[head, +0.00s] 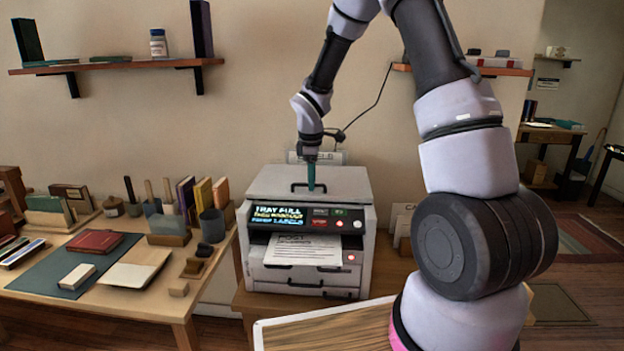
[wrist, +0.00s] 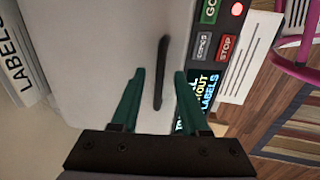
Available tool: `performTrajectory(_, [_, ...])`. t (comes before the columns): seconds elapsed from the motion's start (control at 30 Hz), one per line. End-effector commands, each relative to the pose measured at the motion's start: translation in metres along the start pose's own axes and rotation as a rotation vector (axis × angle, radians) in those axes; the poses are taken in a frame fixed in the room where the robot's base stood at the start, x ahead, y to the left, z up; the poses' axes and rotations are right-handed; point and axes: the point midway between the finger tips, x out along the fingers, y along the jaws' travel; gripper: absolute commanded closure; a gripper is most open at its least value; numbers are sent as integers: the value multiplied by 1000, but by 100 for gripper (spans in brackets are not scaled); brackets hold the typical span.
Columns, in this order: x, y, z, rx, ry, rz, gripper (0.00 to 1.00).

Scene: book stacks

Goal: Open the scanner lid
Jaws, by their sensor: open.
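The scanner (head: 306,235) is a grey-white box with a lit front panel, standing on a wooden stand. Its lid (head: 345,182) is closed and has a dark bar handle (head: 300,186) near the front edge. In the wrist view the handle (wrist: 161,73) shows as a dark bar on the pale lid (wrist: 100,50). My gripper (head: 311,186) points down at the handle in the head view. In the wrist view my gripper (wrist: 158,73) is open, with green fingers on either side of the handle's near end. I cannot tell whether they touch the lid.
The scanner's display (head: 278,218) and GO and STOP buttons (wrist: 226,48) face front. A printed sheet (head: 303,249) lies in the front slot. A desk (head: 150,300) with books and tools stands at left. A shelf (head: 120,66) and a cable (head: 370,108) are on the wall behind.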

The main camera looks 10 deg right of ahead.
Motion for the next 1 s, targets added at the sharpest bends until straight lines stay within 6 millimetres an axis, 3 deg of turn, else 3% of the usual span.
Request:
performTrajectory(0.17, [0, 0, 0, 0, 0, 0, 55])
performTrajectory(0.2, [0, 0, 0, 0, 0, 0, 63])
performTrajectory(0.3, [0, 0, 0, 1, 0, 0, 100])
performTrajectory(1.0, [0, 0, 0, 1, 0, 0, 100])
